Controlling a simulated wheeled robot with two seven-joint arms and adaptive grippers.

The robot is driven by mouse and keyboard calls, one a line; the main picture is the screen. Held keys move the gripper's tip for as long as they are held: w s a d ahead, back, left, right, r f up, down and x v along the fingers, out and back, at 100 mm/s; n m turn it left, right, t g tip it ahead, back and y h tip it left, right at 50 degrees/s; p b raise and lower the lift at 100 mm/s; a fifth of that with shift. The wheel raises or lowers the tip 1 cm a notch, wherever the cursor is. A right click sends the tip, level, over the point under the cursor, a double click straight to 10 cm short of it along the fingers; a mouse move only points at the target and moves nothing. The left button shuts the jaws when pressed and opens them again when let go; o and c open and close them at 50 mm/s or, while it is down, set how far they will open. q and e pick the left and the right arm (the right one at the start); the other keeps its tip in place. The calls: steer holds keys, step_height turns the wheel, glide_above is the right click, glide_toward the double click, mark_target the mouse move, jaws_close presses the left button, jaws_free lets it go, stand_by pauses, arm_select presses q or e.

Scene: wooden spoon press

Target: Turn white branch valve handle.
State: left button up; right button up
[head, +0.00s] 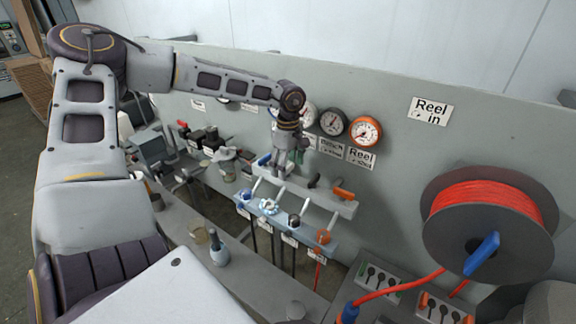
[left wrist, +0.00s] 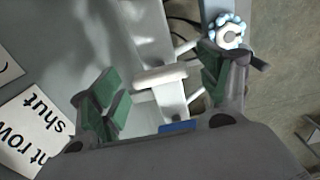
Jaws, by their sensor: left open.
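My left gripper (head: 284,160) is open and points down at the row of branch valves in the head view. In the left wrist view its two green-padded fingers (left wrist: 160,92) stand apart. The white valve handle (left wrist: 162,77) lies between them, with a gap to the left finger; whether the right finger touches it is unclear. In the head view the gripper mostly hides this handle. A blue handle (head: 262,159) is just left of the gripper, and it also shows in part at the bottom of the left wrist view (left wrist: 178,127). My right gripper is out of view.
A black handle (head: 313,180) and an orange handle (head: 343,193) stand to the right on the same grey manifold. Gauges (head: 365,131) and label signs are on the panel behind. A red hose reel (head: 490,222) stands at the right. Hose couplings (head: 268,206) hang in front.

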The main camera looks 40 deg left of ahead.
arm_select(q)
steer(key=c, duration=1)
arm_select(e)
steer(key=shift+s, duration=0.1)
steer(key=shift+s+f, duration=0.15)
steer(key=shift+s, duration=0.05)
